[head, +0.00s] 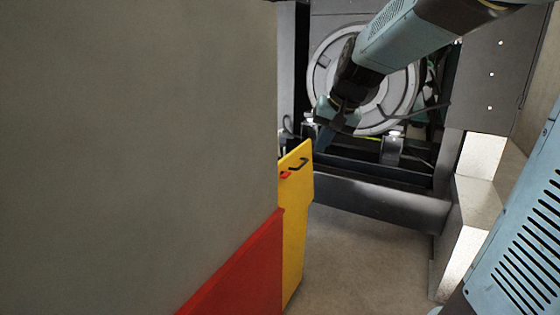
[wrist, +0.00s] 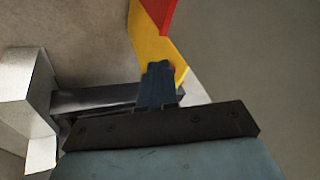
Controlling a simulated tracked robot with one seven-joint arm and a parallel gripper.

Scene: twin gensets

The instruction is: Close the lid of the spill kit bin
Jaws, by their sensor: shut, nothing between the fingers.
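A yellow panel (head: 296,225) with a black handle (head: 298,164) and a small red piece near its top edge stands upright in the head view. It looks like part of the spill kit bin; I cannot tell lid from body, and its left side is hidden. The yellow panel also shows in the wrist view (wrist: 150,48). My gripper (head: 323,138) is shut and empty, just above and right of the panel's top edge in the head view. In the wrist view, my gripper's fingertips (wrist: 158,68) overlap the panel's end; I cannot tell whether they touch it.
A large grey surface (head: 135,130) with a red lower part (head: 245,270) fills the left and hides much. Behind are a round grey genset part (head: 385,105) and a dark frame rail (head: 380,200). Pale blocks (head: 470,225) stand at right. Floor (head: 365,255) is clear between.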

